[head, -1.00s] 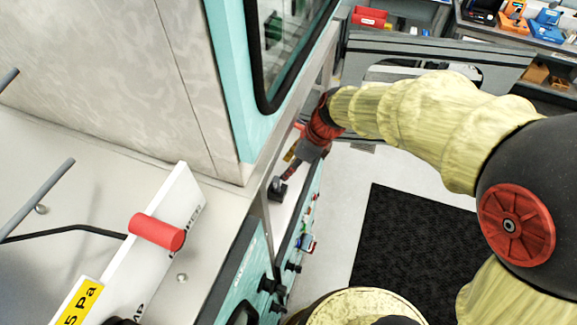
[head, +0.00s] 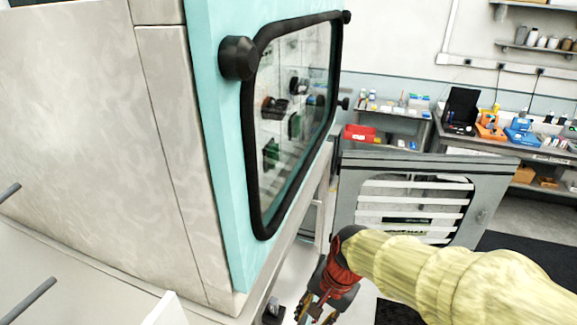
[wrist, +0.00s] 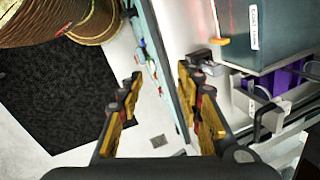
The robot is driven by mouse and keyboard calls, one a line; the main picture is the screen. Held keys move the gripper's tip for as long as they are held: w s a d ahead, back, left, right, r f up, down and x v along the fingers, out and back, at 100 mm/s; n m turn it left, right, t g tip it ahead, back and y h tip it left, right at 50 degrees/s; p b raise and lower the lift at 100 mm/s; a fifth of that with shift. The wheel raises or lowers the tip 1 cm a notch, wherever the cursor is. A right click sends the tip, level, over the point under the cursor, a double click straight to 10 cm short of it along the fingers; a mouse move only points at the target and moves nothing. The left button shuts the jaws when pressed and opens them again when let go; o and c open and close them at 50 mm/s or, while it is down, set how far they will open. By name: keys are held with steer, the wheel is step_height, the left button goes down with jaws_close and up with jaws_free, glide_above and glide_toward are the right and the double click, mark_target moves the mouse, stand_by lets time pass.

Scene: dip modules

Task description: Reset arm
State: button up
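My gripper (head: 318,308) shows at the bottom middle of the head view, at the end of my yellow-sleeved arm, beside the lower part of the teal-framed machine. In the wrist view my gripper (wrist: 160,105) has its two yellow-padded fingers spread wide apart. Nothing is between them but pale floor and the machine's teal edge. The fingertips are partly cut off by the lower edge of the head view.
The machine's teal window frame (head: 222,150) stands left of my arm. A grey door panel (head: 345,205) with slats is beyond the gripper. In the wrist view a dark box (wrist: 275,30) and purple parts (wrist: 290,78) are at right, and a black mat (wrist: 55,95) is at left.

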steer(key=s+d+f+n+t+h+b, duration=0.1)
steer(key=s+d+f+n+t+b, duration=0.1)
steer(key=s+d+b, duration=0.3)
steer(key=s+d+f+n+t+h+b, duration=0.1)
steer(key=s+d+f+n+t+b, duration=0.2)
steer(key=d+b, duration=0.5)
steer(key=s+n+b, duration=0.1)
steer(key=b, duration=0.3)
steer(key=shift+s+n+h+b, duration=0.3)
steer(key=shift+s+n+b, duration=0.05)
steer(key=shift+n, duration=0.05)
